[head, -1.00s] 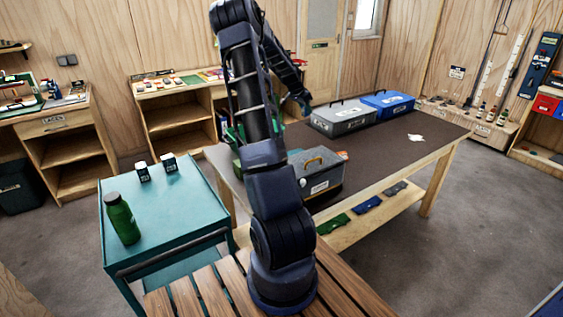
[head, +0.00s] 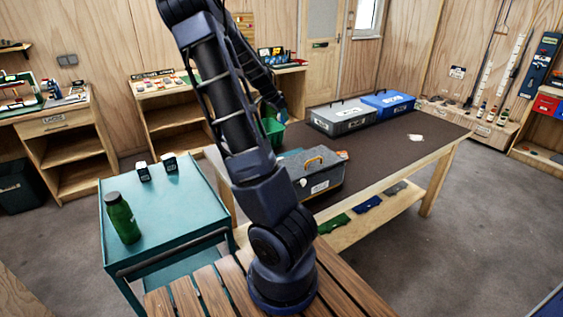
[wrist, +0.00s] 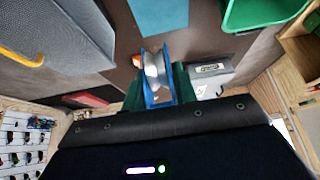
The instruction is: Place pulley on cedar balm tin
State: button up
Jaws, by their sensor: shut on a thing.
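In the wrist view, the pulley (wrist: 154,77) has blue side plates and a silver wheel. It sits between the green fingers of my gripper (wrist: 158,92), which is shut on it. In the head view, my gripper (head: 280,108) is a small dark shape near the green bin, and the pulley cannot be made out there. I cannot pick out the cedar balm tin for sure in either view.
The dark-topped table (head: 385,150) holds a green bin (head: 273,132), a dark grey toolbox (head: 317,180) with a yellow handle, and grey (head: 341,117) and blue (head: 388,103) cases. A teal trolley (head: 165,220) with a green bottle (head: 122,218) stands left.

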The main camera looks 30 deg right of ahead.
jog(key=shift+a, duration=0.2)
jog(key=shift+s+f, duration=0.1)
jog(key=shift+f, duration=0.25)
notch_tip(320, 180, down, 19)
jog(key=shift+f, duration=0.15)
jog(key=shift+f, duration=0.15)
jog(key=o, duration=1)
